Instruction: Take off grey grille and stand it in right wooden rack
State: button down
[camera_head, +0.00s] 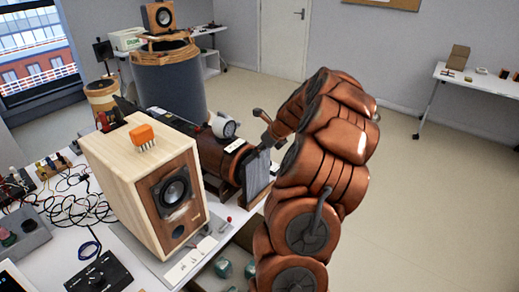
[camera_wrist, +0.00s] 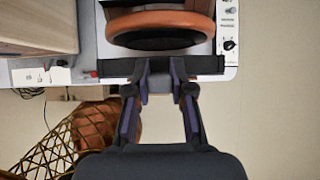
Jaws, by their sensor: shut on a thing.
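The grey grille (camera_head: 257,176) stands upright as a flat panel at the front of a brown, rounded speaker (camera_head: 218,150). In the wrist view the grille (camera_wrist: 112,67) is a dark strip seen from above, close to the speaker's brown round rim (camera_wrist: 160,20). I cannot tell whether they touch. My gripper (camera_wrist: 160,68) is shut on the grille's upper edge. In the head view my gripper (camera_head: 263,140) is small and partly hidden by my copper arm. I cannot make out the right wooden rack clearly.
A large wooden speaker (camera_head: 150,185) with an orange block (camera_head: 142,136) on top stands left of the grille. Cables (camera_head: 75,195) and a black box (camera_head: 98,274) lie on the white table. A yellow wire basket (camera_wrist: 55,140) is below the table edge. Open floor lies right.

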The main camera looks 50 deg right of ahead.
jog(key=shift+f, duration=0.45)
dwell(0.3)
jog(key=c, duration=0.9)
grip_release()
jog(key=shift+c, duration=0.2)
jog(key=v, duration=1.2)
jog(key=shift+w+a, duration=0.1)
